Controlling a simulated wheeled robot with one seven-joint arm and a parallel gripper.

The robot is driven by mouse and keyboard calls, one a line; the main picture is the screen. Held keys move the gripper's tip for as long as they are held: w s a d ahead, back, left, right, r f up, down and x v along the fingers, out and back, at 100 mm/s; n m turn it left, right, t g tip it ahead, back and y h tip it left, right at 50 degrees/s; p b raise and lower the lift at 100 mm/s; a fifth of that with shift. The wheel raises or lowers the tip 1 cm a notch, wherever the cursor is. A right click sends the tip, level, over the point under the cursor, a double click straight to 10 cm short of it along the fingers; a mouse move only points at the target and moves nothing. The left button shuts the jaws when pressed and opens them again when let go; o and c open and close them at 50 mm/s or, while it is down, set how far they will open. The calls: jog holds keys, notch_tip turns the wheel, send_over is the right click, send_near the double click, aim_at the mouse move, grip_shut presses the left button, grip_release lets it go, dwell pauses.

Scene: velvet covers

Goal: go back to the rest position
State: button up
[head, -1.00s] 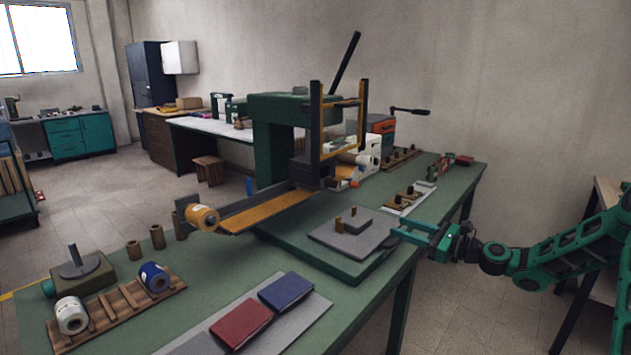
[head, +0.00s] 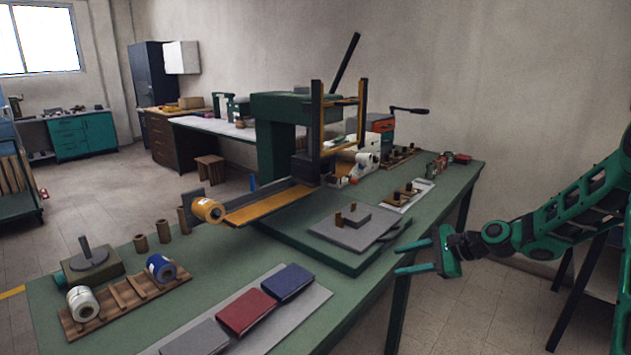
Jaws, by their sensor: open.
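My gripper (head: 403,259) is open and empty at the right of the head view. Its two teal fingers point left, near the right edge of the green bench (head: 215,265). It is apart from the press (head: 278,140) and from the grey plate (head: 345,236) with small brass pieces on the press bed. My teal arm reaches in from the right edge of the picture.
On the bench's front lie a red book (head: 247,311), a blue book (head: 289,283) and a grey one (head: 196,340) on a grey board. A wooden rack (head: 125,298) holds a white and a blue roll. Open floor lies right of the bench, before another table at the far right.

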jog(key=s+d+r+n+g+h, duration=0.2)
jog(key=s+d, duration=0.3)
jog(key=s, duration=1)
jog(key=s+d+r+n+g+h, duration=0.2)
jog(key=s+d+r+n+h, duration=0.1)
jog(key=s, duration=1.2)
jog(key=s+d+r+n+g+h, duration=0.2)
jog(key=s+d, duration=0.5)
jog(key=s, duration=0.8)
jog(key=r+n+h, duration=0.1)
jog(key=n+h, duration=0.1)
jog(key=n, duration=0.1)
jog(key=shift+d+r, duration=0.2)
jog(key=shift+r, duration=0.05)
jog(key=shift+w+f+h, duration=0.25)
jog(key=shift+w+h, duration=0.05)
jog(key=shift+w, duration=0.4)
